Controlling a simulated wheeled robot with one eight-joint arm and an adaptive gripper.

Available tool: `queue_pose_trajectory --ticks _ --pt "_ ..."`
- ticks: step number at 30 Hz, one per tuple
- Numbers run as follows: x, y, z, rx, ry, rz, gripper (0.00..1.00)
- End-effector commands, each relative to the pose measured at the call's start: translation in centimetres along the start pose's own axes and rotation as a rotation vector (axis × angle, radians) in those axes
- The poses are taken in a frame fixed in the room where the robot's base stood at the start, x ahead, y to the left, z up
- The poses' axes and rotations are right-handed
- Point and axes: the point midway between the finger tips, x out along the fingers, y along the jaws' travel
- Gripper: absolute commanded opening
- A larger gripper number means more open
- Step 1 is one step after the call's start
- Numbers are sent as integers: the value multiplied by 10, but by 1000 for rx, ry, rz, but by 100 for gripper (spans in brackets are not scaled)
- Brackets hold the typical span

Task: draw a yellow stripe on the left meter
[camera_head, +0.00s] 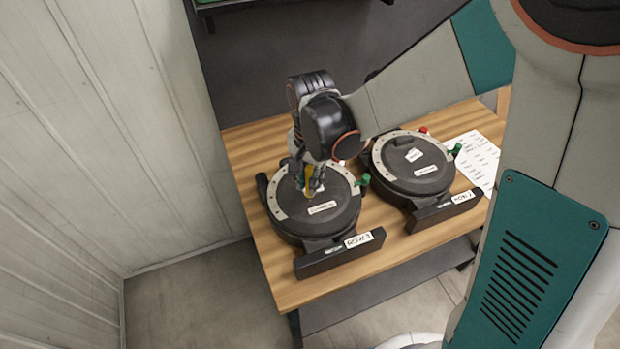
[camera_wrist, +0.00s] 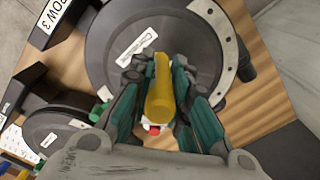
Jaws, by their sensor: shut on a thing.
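The left meter (camera_head: 340,208) is a round dark unit with a pale ring on part of its lid edge and a white label. It fills the top of the wrist view (camera_wrist: 112,30). My gripper (camera_head: 308,182) is over its lid. In the wrist view my gripper (camera_wrist: 160,72) is shut on a yellow marker (camera_wrist: 160,102), whose tip points at the lid. I cannot tell whether the tip touches. The gripper and marker hide part of the lid. The right meter (camera_head: 405,178) is similar and stands beside it; part of it shows in the wrist view (camera_wrist: 38,128).
Both meters stand on a wooden table (camera_head: 262,262). Labelled dark blocks (camera_head: 318,262) sit in front. A green knob (camera_head: 364,180) is between the meters. A written sheet (camera_head: 478,158) lies at the right. Several small coloured items (camera_wrist: 14,168) show at the wrist view's lower left. A panelled wall (camera_head: 110,130) stands left.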

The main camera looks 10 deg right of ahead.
Motion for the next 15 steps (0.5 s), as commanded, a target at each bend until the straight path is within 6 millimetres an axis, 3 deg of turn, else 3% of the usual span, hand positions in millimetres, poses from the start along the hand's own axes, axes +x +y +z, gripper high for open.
queue_pose_trajectory --ticks 15 --pt "5 0 0 0 0 0 0"
